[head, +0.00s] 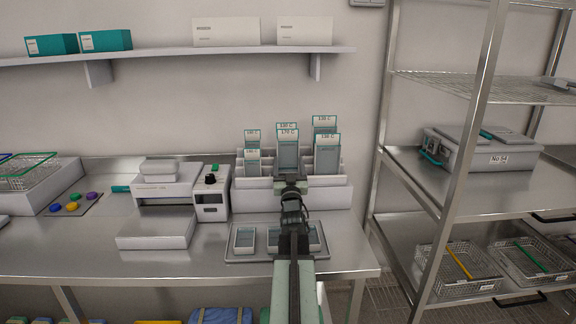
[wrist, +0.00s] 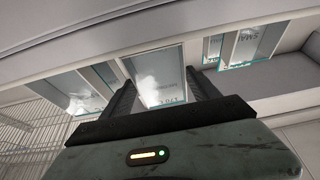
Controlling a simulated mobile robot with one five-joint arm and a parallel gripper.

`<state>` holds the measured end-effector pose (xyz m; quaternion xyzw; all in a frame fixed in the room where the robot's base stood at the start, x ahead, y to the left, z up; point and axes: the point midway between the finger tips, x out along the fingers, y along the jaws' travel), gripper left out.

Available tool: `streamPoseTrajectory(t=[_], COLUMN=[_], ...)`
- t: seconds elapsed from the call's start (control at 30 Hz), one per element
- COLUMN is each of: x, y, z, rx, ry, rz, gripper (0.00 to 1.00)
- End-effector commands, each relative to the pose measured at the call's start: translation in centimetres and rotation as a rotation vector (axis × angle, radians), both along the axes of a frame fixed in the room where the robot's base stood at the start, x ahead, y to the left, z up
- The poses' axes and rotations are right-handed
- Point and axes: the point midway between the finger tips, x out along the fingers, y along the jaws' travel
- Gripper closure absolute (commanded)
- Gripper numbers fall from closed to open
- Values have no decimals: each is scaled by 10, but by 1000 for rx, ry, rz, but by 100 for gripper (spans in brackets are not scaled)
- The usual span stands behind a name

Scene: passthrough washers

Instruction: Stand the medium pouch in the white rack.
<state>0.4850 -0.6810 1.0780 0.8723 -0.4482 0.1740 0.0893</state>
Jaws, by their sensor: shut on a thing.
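The white rack (head: 258,198) stands at the back of the steel bench, with several pouches upright in its left, middle and right parts. My gripper (head: 290,180) is in front of the rack's middle, shut on a clear-faced pouch (head: 288,154) with a teal edge. The held pouch is upright and its top label appears to read 170 C. In the wrist view, the pouch (wrist: 162,80) is between the two dark fingers, with other pouches on both sides. The gripper hides the pouch's lower end, so I cannot tell whether it touches the rack floor.
A grey tray (head: 233,256) in front of the rack holds a pouch (head: 245,238) at left and others partly behind my arm. A white sealing device (head: 167,190) and a box with a black knob (head: 211,197) stand to the left. A wire shelf unit (head: 462,190) stands right.

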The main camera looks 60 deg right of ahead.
Motion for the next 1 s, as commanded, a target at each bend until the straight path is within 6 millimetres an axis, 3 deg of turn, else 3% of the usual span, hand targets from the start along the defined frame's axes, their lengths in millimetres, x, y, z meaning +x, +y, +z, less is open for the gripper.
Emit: streamPoseTrajectory(t=[0.03,0.3,0.7,0.73,0.8,1.0], x=[0,0,-1,-1,-1,-1], y=[0,0,0,-1,-1,-1], z=[-10,-33,-37,-37,-37,-37], rx=[0,0,0,0,0,0], ry=[0,0,0,0,0,0], rz=[0,0,-1,-1,-1,-1], gripper=[68,68,68,24,5,5])
